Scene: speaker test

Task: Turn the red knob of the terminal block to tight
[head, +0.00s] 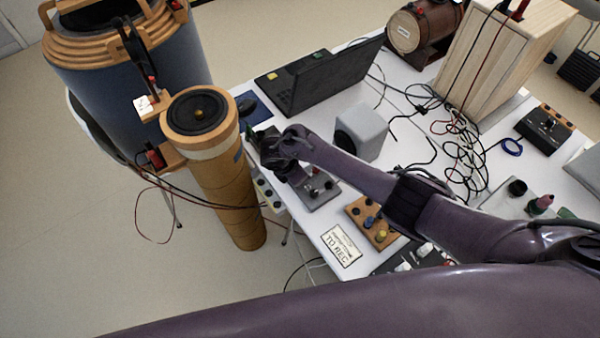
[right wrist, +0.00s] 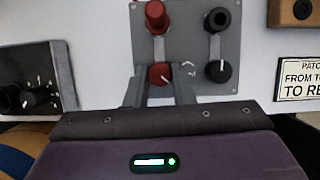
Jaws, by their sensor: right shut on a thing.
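The terminal block is a grey plate (right wrist: 190,45), in the head view (head: 318,200) partly covered by my right arm. In the right wrist view, it carries a red post at the top left and the red knob (right wrist: 159,73) below it. A black post (right wrist: 217,20) and a black knob (right wrist: 218,71) are on its right. My right gripper (right wrist: 160,88) is shut on the red knob, one finger on each side. A short white pointer line shows on the knob's lower right. My left gripper is not in view.
A dark dial box (right wrist: 38,80) lies left of the block. A wooden block with knobs (head: 371,222) and a white sign (head: 341,245) are nearby on the white table. A tall cardboard tube (head: 222,185) stands beside the table. Loose cables lie farther back.

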